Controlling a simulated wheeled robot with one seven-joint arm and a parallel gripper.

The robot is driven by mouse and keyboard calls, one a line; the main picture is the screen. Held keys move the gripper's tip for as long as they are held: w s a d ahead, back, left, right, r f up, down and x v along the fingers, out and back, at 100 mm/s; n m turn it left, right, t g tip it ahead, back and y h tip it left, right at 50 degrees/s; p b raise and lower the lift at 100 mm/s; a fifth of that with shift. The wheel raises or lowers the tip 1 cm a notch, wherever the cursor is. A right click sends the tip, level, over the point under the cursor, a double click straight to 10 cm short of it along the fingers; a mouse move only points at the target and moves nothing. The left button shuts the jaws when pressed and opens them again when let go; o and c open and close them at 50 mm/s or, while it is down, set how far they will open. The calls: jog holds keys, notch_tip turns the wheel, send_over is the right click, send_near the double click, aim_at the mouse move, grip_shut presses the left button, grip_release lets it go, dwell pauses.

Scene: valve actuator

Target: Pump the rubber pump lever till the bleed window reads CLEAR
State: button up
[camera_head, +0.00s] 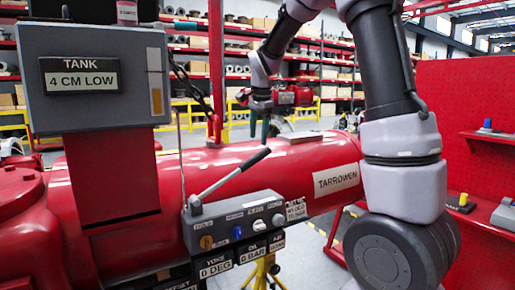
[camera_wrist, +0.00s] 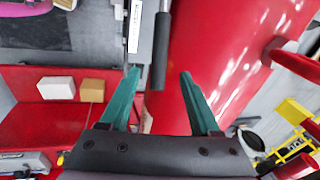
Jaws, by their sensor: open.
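The pump lever (camera_head: 232,175) rises to the right from the grey control box (camera_head: 235,222), with a dark grip (camera_head: 256,159) at its upper end. My gripper (camera_head: 260,132) is above the red cylinder, behind and above the grip in the head view. In the wrist view, my gripper (camera_wrist: 159,74) is open, with teal fingers apart and nothing clamped. The dark grip (camera_wrist: 160,50) shows between the fingertips, nearer the left one; contact and depth cannot be told. Small labels on the box are too blurred to read, and I cannot make out a bleed window reading CLEAR.
A tank display (camera_head: 82,75) reads "4 CM LOW". Lower displays read "0 DEG" (camera_head: 215,267) and "0 BAR" (camera_head: 252,252). Knobs line the box front. The red cylinder (camera_head: 290,160) lies behind the lever. A red panel with shelves (camera_head: 480,135) stands at right.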

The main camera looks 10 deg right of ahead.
jog(key=v, duration=0.3)
jog(key=s+d+r+n+t, duration=0.1)
jog(key=s+n, duration=0.2)
jog(key=s, duration=0.6)
jog(key=s+d+r+n+t+y, duration=0.1)
jog(key=s+d+n, duration=0.1)
jog(key=s, duration=0.7)
jog(key=s+d+r+n+t, duration=0.1)
jog(key=s+n, duration=0.3)
jog(key=s, duration=0.4)
jog(key=shift+s+d+r+t+y, duration=0.15)
jog(key=shift+s+d+t+y, duration=0.25)
jog(key=shift+d+t, duration=0.3)
